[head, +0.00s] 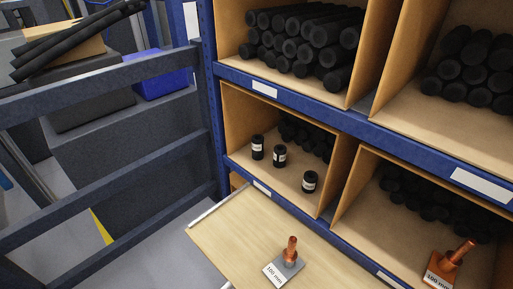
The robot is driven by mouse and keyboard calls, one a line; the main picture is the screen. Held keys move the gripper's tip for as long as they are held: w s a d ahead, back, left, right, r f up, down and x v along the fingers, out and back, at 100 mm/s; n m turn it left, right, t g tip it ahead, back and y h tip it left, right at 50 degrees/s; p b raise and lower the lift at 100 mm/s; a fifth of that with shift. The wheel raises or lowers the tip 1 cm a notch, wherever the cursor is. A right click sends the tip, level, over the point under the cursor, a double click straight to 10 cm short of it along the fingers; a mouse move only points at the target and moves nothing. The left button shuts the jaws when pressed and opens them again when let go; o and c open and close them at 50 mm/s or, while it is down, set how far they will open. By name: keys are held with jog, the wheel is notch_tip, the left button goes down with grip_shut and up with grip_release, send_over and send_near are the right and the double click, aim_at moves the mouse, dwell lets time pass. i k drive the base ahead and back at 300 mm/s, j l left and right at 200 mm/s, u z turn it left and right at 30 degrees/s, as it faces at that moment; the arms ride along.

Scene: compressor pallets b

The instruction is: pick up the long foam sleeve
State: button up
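Black foam sleeves lie in stacks in the wooden shelf compartments, with their round ends facing out. One stack (305,40) fills the upper left compartment and another (475,72) the upper right one. Darker stacks sit deep in the lower left compartment (308,136) and the lower right compartment (420,194). Three short black sleeves with white labels, the left (257,147), middle (280,156) and right (310,182), stand upright in the lower left compartment. I cannot tell which piece is the long sleeve. My gripper is not in view.
A pull-out wooden board (230,238) carries a copper piece (291,248) on a labelled grey base. A similar copper piece (452,256) stands at the lower right.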

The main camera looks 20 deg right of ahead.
aim_at(258, 147)
jog(key=i+j+u, duration=0.1)
jog(key=i+u, duration=0.3)
jog(key=i, duration=0.15)
jog(key=i+l+u, duration=0.1)
jog(key=i+u, duration=0.35)
jog(key=i, duration=0.4)
jog(key=i+j+z, duration=0.1)
jog(key=i, duration=0.35)
jog(key=i+j+z, duration=0.1)
jog(key=z, duration=0.15)
jog(key=i+j+z, duration=0.1)
jog(key=z, duration=0.15)
jog(key=i, duration=0.1)
